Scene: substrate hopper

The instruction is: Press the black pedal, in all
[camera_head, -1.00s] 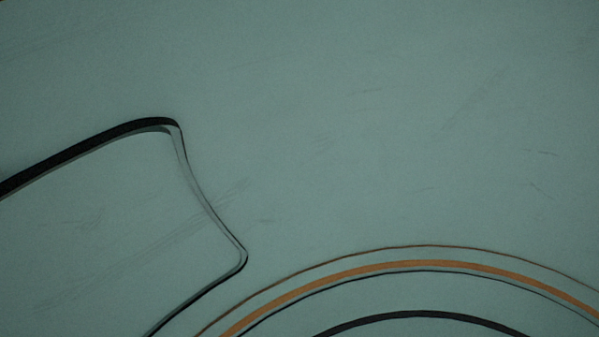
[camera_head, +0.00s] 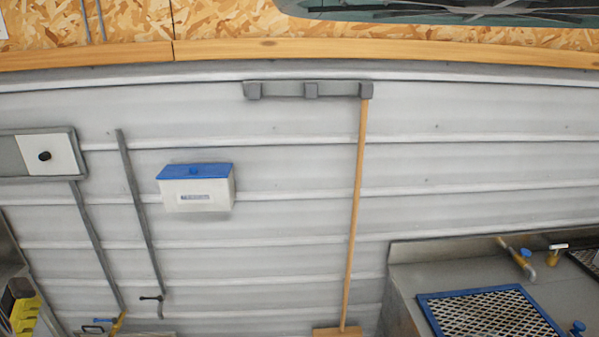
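No black pedal shows in the camera view, and my gripper is not in it either. A small round black knob (camera_head: 44,156) sits on a white and grey panel (camera_head: 10,157) on the wall at the left. It does not look like a pedal. The floor is out of view or hidden, apart from whatever lies below the bottom edge.
A pale ribbed wall (camera_head: 280,220) fills the middle. On it are a white box with blue lid (camera_head: 196,195), pipes (camera_head: 140,210) and a wooden-handled tool (camera_head: 354,220) under a grey rack (camera_head: 310,89). A metal counter (camera_head: 405,275) with blue-framed mesh (camera_head: 490,315) stands right.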

